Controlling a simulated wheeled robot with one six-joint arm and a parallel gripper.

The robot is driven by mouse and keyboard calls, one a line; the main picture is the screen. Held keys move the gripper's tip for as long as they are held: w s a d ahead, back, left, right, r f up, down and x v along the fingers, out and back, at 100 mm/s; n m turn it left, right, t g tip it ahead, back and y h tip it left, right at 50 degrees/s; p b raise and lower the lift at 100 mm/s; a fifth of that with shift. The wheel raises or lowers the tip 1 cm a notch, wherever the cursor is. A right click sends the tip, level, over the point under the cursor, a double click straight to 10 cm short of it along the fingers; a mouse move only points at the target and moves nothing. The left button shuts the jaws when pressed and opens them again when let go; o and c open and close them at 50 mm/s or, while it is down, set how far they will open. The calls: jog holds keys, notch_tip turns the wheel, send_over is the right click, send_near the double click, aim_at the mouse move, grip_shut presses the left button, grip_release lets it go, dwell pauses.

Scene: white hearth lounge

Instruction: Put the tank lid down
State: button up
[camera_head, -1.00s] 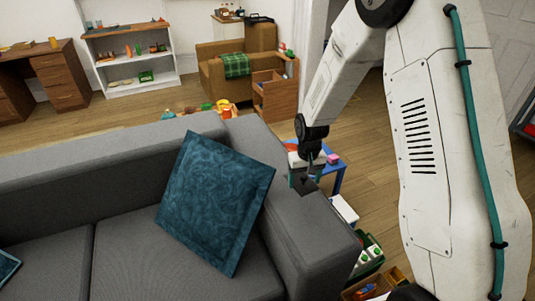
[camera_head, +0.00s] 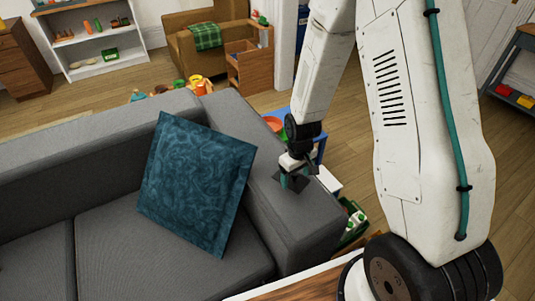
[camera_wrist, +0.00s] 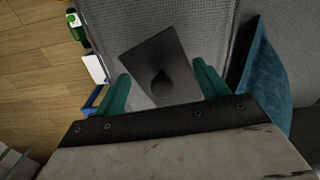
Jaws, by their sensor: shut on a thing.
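The tank lid (camera_wrist: 150,50) is a dark grey rectangular plate with a round knob, and in the wrist view it lies between my green fingers. My gripper (camera_wrist: 162,82) is shut on it, with one finger on each side of the knob. In the head view my gripper (camera_head: 291,178) is above the grey sofa's right armrest, and the lid (camera_head: 281,183) shows as a small dark plate at the fingertips. I cannot tell whether the lid touches the armrest (camera_head: 295,222).
A teal cushion (camera_head: 197,185) leans on the sofa left of my gripper. A blue table (camera_head: 321,147) with an orange item and a box of green-and-white things (camera_head: 352,220) stand beyond the armrest. A wooden surface (camera_head: 290,287) is at the bottom edge.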

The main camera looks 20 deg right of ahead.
send_over(275, 167)
jog(key=shift+s+f, duration=0.15)
jog(key=shift+f, duration=2.2)
jog(key=shift+f, duration=0.1)
jog(key=o, duration=1)
